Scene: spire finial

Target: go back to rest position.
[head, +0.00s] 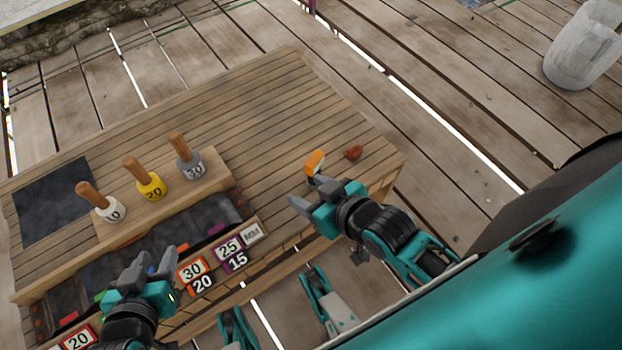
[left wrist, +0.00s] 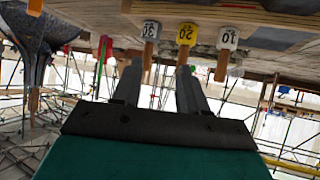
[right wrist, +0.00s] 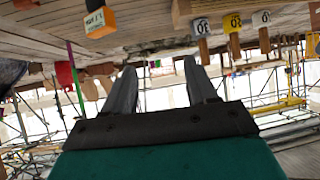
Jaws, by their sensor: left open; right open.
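My left gripper (head: 158,262) is open and empty over the front edge of the wooden table (head: 250,110), near the numbered tiles. It also shows open in the left wrist view (left wrist: 160,80). My right gripper (head: 304,194) is open and empty at the table's front right, just left of and below an orange block (head: 315,161). It shows open in the right wrist view (right wrist: 162,80), where the orange block (right wrist: 100,22) appears apart from the fingers.
White (head: 109,209), yellow (head: 152,187) and grey (head: 190,165) numbered pieces with wooden handles stand on a wooden ledge. Numbered tiles (head: 192,270) line the front. A red-brown lump (head: 353,153) lies by the orange block. The table's back is clear; a pale jug (head: 580,48) stands beyond.

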